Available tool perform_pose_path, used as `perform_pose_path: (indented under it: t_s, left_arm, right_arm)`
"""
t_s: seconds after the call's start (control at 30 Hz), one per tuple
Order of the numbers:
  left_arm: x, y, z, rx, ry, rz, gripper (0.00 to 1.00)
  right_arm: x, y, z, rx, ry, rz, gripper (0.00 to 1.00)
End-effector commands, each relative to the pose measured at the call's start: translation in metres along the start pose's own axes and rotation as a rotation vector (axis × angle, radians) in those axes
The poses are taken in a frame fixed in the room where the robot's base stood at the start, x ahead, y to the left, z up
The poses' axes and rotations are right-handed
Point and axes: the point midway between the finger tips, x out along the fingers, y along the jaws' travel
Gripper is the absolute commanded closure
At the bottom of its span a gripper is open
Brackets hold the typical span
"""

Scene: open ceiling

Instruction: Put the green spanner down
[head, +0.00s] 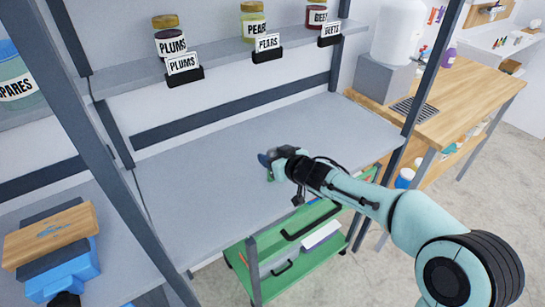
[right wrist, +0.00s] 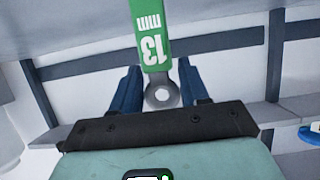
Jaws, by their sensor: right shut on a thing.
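My right gripper (head: 267,160) is over the grey shelf board (head: 210,195) in the head view, shut on the green spanner. Only a small green piece of the spanner (head: 270,176) shows there, below the fingers. In the right wrist view the green spanner (right wrist: 151,30) has a white "13 mm" marking and a grey ring end between the blue fingers of the gripper (right wrist: 161,90). Its far end is cut off at the top of that view. I cannot tell whether the spanner touches the board. My left gripper is not in view.
The board is bare around my right gripper. Labelled jars of plums (head: 168,40), pears (head: 253,22) and beets (head: 317,15) stand on the shelf above. Dark uprights (head: 85,125) frame the bay. A green trolley (head: 290,277) stands below, a wooden bench (head: 460,105) to the right.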

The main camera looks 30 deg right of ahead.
Motion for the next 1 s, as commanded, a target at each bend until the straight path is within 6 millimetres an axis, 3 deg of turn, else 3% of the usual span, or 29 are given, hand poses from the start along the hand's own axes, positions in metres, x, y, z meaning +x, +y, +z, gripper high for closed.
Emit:
perform_pose_path:
  t_s: [0.03,0.07,0.1,0.13,0.53,1.0]
  left_arm:
    - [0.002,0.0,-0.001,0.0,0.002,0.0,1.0]
    - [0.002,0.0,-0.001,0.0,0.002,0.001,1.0]
    - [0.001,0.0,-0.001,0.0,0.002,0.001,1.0]
    - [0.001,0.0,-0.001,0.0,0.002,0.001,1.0]
    - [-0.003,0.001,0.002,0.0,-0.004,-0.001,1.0]
    - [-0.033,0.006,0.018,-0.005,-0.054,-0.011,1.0]
  right_arm:
    - [0.001,0.0,0.003,0.001,0.0,-0.001,0.88]
    - [0.001,0.0,0.003,0.001,-0.001,0.0,0.49]
    - [0.001,0.0,0.002,0.001,-0.001,0.0,0.36]
    - [0.001,0.0,0.002,0.001,-0.001,0.0,0.3]
    - [-0.004,0.0,-0.004,-0.001,-0.001,0.001,0.3]
    - [-0.098,0.0,-0.006,0.0,0.001,0.001,0.3]
